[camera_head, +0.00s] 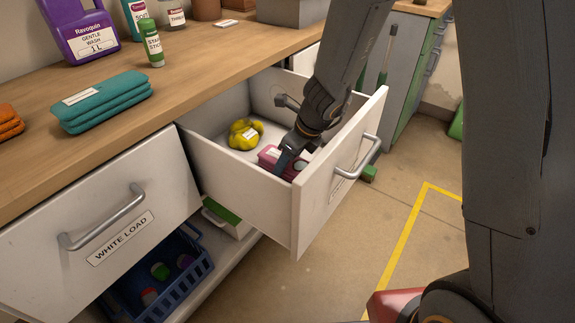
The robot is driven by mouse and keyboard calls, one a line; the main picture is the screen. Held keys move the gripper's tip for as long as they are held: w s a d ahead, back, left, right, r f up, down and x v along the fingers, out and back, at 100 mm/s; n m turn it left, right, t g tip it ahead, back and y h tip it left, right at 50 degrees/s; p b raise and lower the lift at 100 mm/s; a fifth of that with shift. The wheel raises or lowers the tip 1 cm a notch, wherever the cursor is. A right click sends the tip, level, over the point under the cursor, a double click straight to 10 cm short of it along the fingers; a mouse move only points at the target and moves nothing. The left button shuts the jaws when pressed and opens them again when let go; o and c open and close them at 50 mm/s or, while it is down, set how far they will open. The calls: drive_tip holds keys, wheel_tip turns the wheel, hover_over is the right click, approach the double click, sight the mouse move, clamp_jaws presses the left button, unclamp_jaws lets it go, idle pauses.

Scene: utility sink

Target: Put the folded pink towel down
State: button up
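The folded pink towel (268,157) is inside the open white drawer (238,168), towards its front panel. Part of it is hidden behind my gripper and the drawer's near wall. My gripper (285,161) reaches down into the drawer from above, with a dark finger across the towel's near side. The other finger is hidden, so I cannot tell whether it is shut on the towel. I also cannot tell whether the towel touches the drawer floor.
A yellow bundle (246,134) lies in the drawer left of the towel. A folded teal towel (102,101), an orange one (8,122) and bottles stand on the wooden counter (205,65). A closed drawer labelled WHITE LOAD (95,225) is at left, above a blue basket (168,282).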

drive_tip(key=shift+f, duration=0.1)
drive_tip(key=shift+f, duration=0.15)
drive_tip(key=o, duration=1.1)
drive_tip(key=p+v, duration=0.6)
drive_tip(key=v, duration=0.6)
drive_tip(key=s+d+r+n+h+p, duration=0.1)
drive_tip(key=s+r+n+p, duration=0.2)
drive_tip(key=r+n, duration=0.4)
drive_tip(key=s+r+n+h+p, duration=0.1)
drive_tip(key=s+r+n+p, duration=0.2)
drive_tip(key=r+n, duration=0.4)
drive_tip(key=s+d+n+g+p, duration=0.1)
drive_tip(key=s+d+n, duration=0.3)
drive_tip(key=s+d+n+g+h+p, duration=0.1)
drive_tip(key=s+d+n, duration=0.2)
drive_tip(key=s+d, duration=0.1)
drive_tip(key=s+d+n+p, duration=0.1)
drive_tip(key=s+d+n, duration=0.3)
drive_tip(key=s, duration=0.1)
drive_tip(key=shift+s+d+r+n+g, duration=0.1)
drive_tip(key=shift+s+r+n+g, duration=0.05)
drive_tip(key=shift+s+n+g, duration=0.2)
